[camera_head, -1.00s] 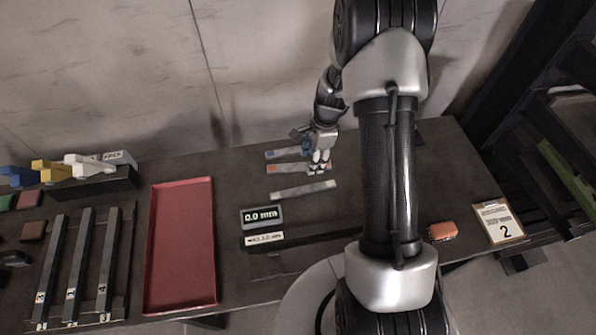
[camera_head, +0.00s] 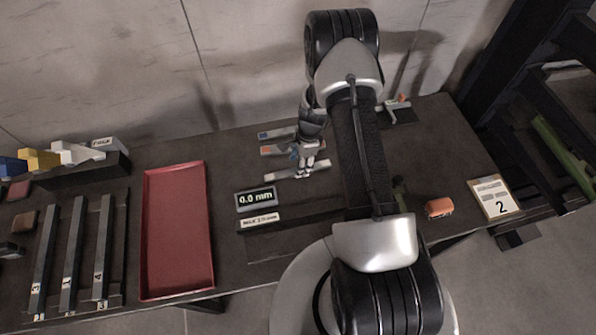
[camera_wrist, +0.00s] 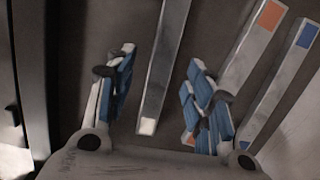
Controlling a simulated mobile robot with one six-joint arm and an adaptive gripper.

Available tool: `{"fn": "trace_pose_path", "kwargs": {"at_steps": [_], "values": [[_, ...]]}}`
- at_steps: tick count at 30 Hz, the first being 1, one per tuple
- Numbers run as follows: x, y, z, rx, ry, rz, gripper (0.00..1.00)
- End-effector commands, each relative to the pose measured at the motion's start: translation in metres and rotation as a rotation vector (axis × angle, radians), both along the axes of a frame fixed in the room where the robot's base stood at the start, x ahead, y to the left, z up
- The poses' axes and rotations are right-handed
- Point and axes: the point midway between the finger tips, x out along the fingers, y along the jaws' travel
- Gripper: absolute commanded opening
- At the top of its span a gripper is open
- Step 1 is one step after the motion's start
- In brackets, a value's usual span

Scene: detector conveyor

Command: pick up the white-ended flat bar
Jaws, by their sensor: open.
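The white-ended flat bar (camera_wrist: 166,62) is grey with a white patch at its near end and lies between my spread fingers in the wrist view. In the head view this bar (camera_head: 283,174) is the nearest of three flat bars on the dark table. My gripper (camera_head: 304,168) is over its right part, hiding some of it. In the wrist view my gripper (camera_wrist: 160,80) is open, with a blue-padded finger on each side of the bar and a gap to each. Its height above the bar is unclear.
An orange-ended bar (camera_wrist: 252,45) and a blue-ended bar (camera_wrist: 290,70) lie close by on the right in the wrist view. A red tray (camera_head: 178,235), a 0.0 mm display (camera_head: 256,199) and a bar rack (camera_head: 72,250) stand left. An orange block (camera_head: 439,207) lies right.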

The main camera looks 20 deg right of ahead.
Motion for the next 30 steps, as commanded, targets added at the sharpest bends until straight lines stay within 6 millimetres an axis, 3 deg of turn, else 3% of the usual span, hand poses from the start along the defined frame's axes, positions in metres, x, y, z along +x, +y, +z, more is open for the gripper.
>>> {"fn": "trace_pose_path", "kwargs": {"at_steps": [1, 6, 14, 30], "values": [[0.002, 0.001, -0.011, 0.000, 0.002, 0.000, 0.48], [0.003, 0.003, -0.030, 0.001, 0.002, 0.001, 0.48], [0.003, 0.004, -0.032, 0.000, 0.001, 0.001, 0.48], [0.003, 0.004, -0.032, 0.000, 0.001, 0.000, 0.14]]}}
